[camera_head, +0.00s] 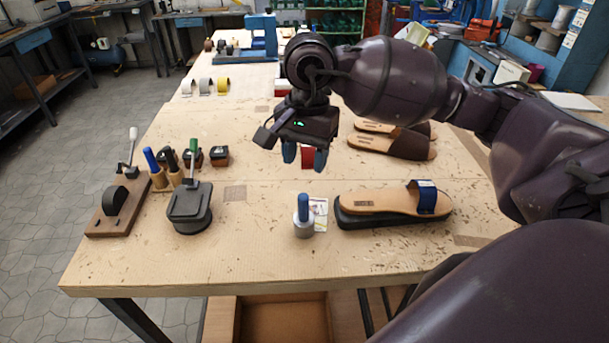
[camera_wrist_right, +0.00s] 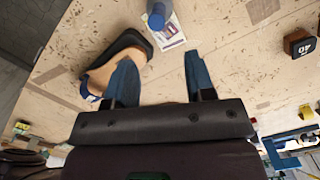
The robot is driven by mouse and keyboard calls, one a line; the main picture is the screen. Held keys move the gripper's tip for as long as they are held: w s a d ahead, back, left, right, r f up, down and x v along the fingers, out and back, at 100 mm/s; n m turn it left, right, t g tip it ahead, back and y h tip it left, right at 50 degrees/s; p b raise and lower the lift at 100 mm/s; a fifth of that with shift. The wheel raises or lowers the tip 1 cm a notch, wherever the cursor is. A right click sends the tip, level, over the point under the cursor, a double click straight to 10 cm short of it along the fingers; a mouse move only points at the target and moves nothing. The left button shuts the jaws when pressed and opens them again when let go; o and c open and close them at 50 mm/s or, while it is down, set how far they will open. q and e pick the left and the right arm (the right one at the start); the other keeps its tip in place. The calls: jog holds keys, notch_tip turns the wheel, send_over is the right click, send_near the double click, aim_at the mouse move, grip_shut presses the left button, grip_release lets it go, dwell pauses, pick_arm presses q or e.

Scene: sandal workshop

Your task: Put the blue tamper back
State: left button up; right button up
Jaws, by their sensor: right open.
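A blue-handled tool (camera_head: 303,207) with a wide grey metal base stands upright on the table, front middle. I take it for the blue tamper. Its blue top shows at the upper edge of the right wrist view (camera_wrist_right: 156,18). My right gripper (camera_head: 304,157) is open and empty, fingers down, above the table behind the tool and apart from it. Its two blue fingers (camera_wrist_right: 162,80) are spread in the right wrist view. Another blue-handled tool (camera_head: 151,159) stands in a wooden holder (camera_head: 160,180) at left. My left gripper is not in view.
A sandal with a blue strap (camera_head: 427,197) lies right of the tool, and a printed card (camera_head: 319,211) lies beside it. A black clamp-like device (camera_head: 189,208) and a lever press (camera_head: 118,208) stand at left. The table's front strip is clear.

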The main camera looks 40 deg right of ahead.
jog(key=shift+r, duration=0.55)
dwell(0.4)
